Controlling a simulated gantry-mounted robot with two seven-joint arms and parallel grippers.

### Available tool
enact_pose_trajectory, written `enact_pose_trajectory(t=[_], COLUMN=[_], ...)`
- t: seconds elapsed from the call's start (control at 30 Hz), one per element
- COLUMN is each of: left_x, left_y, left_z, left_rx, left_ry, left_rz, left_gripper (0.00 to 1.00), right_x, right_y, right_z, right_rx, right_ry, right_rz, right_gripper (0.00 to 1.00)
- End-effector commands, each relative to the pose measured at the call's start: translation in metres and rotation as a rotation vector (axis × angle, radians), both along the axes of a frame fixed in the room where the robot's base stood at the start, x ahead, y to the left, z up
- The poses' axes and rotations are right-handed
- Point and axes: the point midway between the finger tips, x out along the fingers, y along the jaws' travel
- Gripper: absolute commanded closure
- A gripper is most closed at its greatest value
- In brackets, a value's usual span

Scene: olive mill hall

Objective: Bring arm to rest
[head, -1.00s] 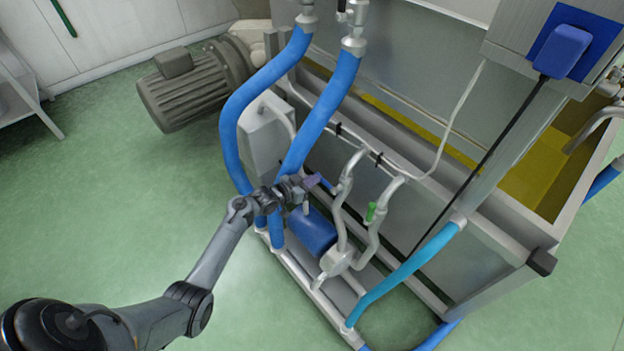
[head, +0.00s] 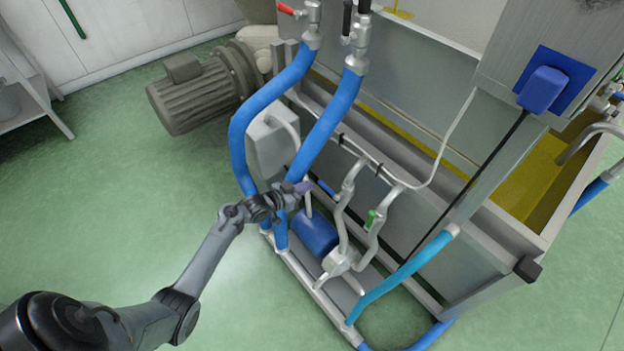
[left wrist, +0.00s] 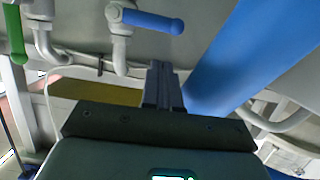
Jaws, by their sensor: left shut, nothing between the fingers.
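My left gripper (head: 303,188) is in the head view, at the end of my arm reaching in from the lower left. It is shut and empty, in front of the machine, beside the blue hoses and above the blue pump motor. In the left wrist view its closed fingers (left wrist: 162,86) point up the picture toward a pipe valve with a blue handle (left wrist: 152,20); I see no clear contact. My right gripper is not in view.
Two thick blue hoses (head: 330,125) stand close by the gripper. The blue motor (head: 316,232) and a green-handled valve (head: 371,220) are near. A grey motor (head: 200,90) stands behind. The green floor (head: 110,210) at left is clear.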

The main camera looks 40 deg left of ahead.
Motion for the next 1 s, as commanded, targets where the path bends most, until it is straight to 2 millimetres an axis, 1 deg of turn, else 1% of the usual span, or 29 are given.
enact_pose_trajectory(t=[0.03,0.2,0.33,0.57,0.67,0.7,0.77,0.83,0.87,0.97,1.0], left_x=[-0.011,-0.039,-0.054,-0.067,-0.078,-0.086,-0.100,-0.116,-0.122,-0.142,-0.151], left_y=[0.002,0.006,0.008,0.010,0.010,0.008,-0.001,-0.022,-0.033,-0.079,-0.099], left_z=[0.008,0.015,0.018,0.020,0.020,0.018,0.015,0.022,0.029,0.062,0.077], left_rx=[0.002,0.001,0.001,0.000,-0.002,-0.004,-0.011,-0.011,-0.007,0.025,0.050], left_ry=[0.001,-0.001,0.000,0.002,0.023,0.038,0.069,0.093,0.096,0.127,0.157], left_rz=[-0.001,0.000,-0.001,-0.001,-0.001,-0.002,-0.015,-0.049,-0.065,-0.120,-0.137], left_gripper=[1.00,1.00,1.00,1.00,1.00,1.00,1.00,1.00,1.00,1.00,1.00], right_x=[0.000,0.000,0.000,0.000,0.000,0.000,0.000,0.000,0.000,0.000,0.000], right_y=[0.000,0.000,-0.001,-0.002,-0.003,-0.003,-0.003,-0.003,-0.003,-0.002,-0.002], right_z=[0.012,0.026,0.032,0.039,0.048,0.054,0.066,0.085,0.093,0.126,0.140], right_rx=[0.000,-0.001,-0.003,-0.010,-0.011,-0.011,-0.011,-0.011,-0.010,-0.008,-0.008], right_ry=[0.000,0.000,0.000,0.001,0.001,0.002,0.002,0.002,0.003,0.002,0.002], right_rz=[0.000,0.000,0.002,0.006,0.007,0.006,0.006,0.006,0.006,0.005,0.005], right_gripper=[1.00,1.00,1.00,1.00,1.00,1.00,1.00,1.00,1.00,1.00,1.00])
